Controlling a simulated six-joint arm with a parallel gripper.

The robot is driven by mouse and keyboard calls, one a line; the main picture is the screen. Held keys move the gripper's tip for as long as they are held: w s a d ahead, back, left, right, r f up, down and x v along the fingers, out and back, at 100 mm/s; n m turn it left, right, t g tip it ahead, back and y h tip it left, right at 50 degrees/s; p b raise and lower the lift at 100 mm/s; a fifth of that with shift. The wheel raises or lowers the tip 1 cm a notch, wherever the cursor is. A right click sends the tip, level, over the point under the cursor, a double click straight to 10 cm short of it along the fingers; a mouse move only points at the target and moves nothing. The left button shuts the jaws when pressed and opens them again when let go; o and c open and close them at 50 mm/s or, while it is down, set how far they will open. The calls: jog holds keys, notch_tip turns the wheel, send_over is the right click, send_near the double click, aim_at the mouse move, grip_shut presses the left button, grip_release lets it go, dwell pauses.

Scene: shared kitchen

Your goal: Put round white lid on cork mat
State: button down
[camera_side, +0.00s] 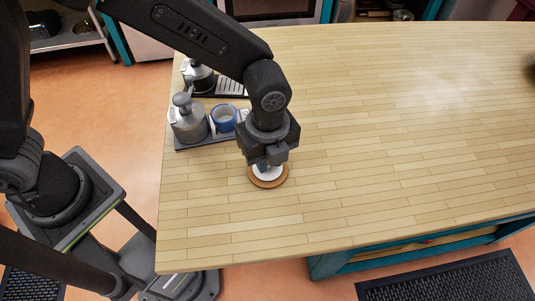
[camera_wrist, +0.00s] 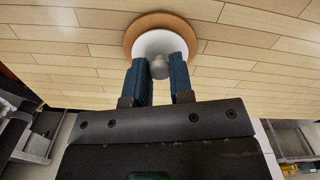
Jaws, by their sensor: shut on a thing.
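The round white lid (camera_side: 268,172) is over the round cork mat (camera_side: 284,178) on the wooden counter. In the wrist view the white lid (camera_wrist: 158,40) sits inside the mat's brown rim (camera_wrist: 133,32), and its grey knob (camera_wrist: 160,67) is between my two blue fingers. My gripper (camera_side: 268,163) is shut on the lid's knob and points down. The lid looks level and at or just above the mat; I cannot tell whether it touches. My fingers hide part of the lid in both views.
A dark tray (camera_side: 180,144) holds a grey canister (camera_side: 188,120) and a blue-and-white cup (camera_side: 224,118), close to the left of my gripper. Another canister (camera_side: 198,76) stands on a tray behind. The counter (camera_side: 400,120) is clear to the right; its front edge is nearby.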

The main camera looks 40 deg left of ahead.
jog(key=shift+f, duration=0.15)
jog(key=c, duration=1)
grip_release()
notch_tip(320, 180, up, 12)
jog(key=shift+r, duration=0.25)
